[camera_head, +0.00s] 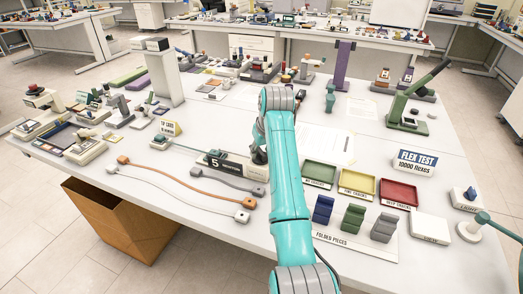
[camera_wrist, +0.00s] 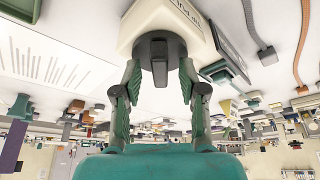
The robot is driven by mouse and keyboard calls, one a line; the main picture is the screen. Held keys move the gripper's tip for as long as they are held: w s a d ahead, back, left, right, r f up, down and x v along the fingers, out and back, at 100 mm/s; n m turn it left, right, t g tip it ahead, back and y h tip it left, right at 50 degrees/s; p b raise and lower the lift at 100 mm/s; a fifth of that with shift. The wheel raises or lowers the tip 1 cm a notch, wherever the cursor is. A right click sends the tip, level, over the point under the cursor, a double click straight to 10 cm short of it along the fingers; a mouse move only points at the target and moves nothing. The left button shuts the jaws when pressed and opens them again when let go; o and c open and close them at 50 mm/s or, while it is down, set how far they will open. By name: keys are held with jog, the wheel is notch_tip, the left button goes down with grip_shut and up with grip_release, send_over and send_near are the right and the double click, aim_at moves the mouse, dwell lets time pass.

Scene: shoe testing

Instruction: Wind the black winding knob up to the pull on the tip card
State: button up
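The black winding knob (camera_wrist: 160,58) sits on the end of a cream block with printed lettering (camera_wrist: 190,22), upside down in the wrist view. My gripper (camera_wrist: 160,72) has one green ribbed finger on each side of the knob, with the tips against its sides. A short dark bar stands out from the knob's face. In the head view my gripper (camera_head: 259,156) is partly hidden behind my teal arm, at the right end of a long pull rig with a black "5" plate (camera_head: 216,163). The yellow tip card (camera_head: 170,127) stands left of the rig; its small print is hard to read.
Grey and orange cords (camera_head: 200,188) lie in front of the rig. Green, yellow and red trays (camera_head: 398,193) and folded pieces (camera_head: 353,218) stand right of my arm. A green-handled press (camera_head: 408,124) is farther back. An open brown bin (camera_head: 120,220) stands below the front edge.

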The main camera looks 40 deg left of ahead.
jog(key=shift+r, duration=0.1)
jog(key=v, duration=1.2)
jog(key=shift+a, duration=0.1)
dwell(0.3)
